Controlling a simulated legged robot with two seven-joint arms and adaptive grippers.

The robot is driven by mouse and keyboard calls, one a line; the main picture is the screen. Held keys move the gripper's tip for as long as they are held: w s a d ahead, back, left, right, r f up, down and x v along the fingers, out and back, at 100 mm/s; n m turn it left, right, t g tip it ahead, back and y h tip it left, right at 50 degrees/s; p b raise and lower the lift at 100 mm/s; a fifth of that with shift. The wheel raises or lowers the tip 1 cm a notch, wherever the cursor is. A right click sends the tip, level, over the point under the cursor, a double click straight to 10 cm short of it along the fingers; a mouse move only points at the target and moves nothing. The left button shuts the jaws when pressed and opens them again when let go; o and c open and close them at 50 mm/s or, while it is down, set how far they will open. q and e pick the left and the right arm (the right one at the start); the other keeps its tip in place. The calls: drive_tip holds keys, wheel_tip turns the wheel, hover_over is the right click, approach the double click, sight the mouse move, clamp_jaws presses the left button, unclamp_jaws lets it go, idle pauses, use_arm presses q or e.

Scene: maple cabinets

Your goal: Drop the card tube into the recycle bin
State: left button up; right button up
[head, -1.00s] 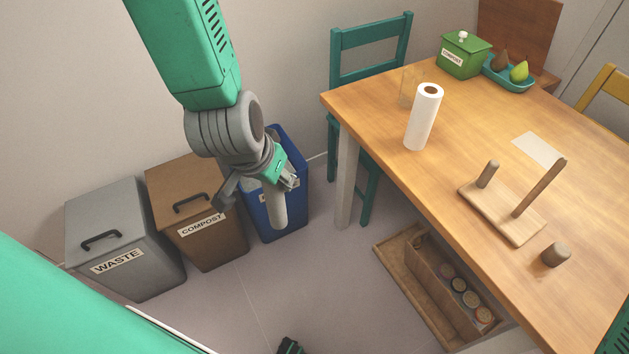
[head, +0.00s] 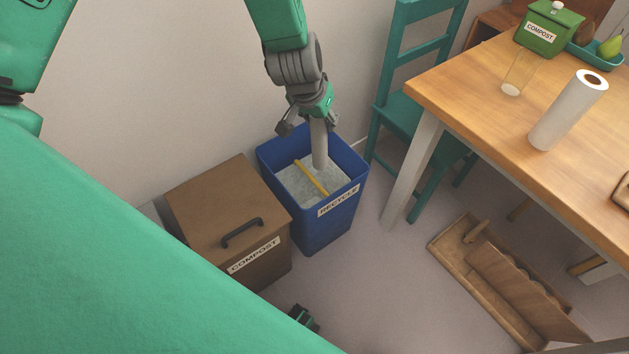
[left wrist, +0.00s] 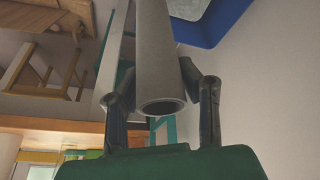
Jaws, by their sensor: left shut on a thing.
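The card tube (head: 319,146) is grey and hangs roughly upright from my left gripper (head: 313,119). The gripper is shut on its upper part. The tube's lower end appears over the opening of the blue recycle bin (head: 333,228); I cannot tell its exact height relative to the rim. In the left wrist view the tube (left wrist: 158,55) runs between the two fingers, its hollow near end facing the camera, and the bin's blue rim (left wrist: 228,22) shows at the top.
In the bin lie a yellow stick (head: 311,178) and pale contents. A closed brown compost bin (head: 222,205) stands left of it. A teal chair (head: 412,110) and the wooden table (head: 470,88) are to the right. A wooden caddy (head: 510,290) lies on the floor.

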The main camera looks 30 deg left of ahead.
use_arm(q)
drive_tip(key=w+a+f+b, duration=0.5)
drive_tip(key=f+b, duration=0.2)
drive_tip(key=f, duration=0.2)
drive_tip(key=w+a+f+b, duration=0.5)
drive_tip(key=f+b, duration=0.2)
drive_tip(key=f, duration=0.3)
drive_tip(key=shift+w+y, duration=0.2)
drive_tip(key=shift+y, duration=0.1)
drive_tip(key=o, duration=1.1)
drive_tip(key=shift+a+f+n, duration=0.2)
drive_tip(key=shift+a+n, duration=0.1)
drive_tip(key=shift+a, duration=0.15)
drive_tip(key=v, duration=1.2)
drive_tip(key=shift+d, duration=0.2)
use_arm(e)
wheel_tip(320, 180, down, 17)
drive_tip(key=shift+r, duration=0.15)
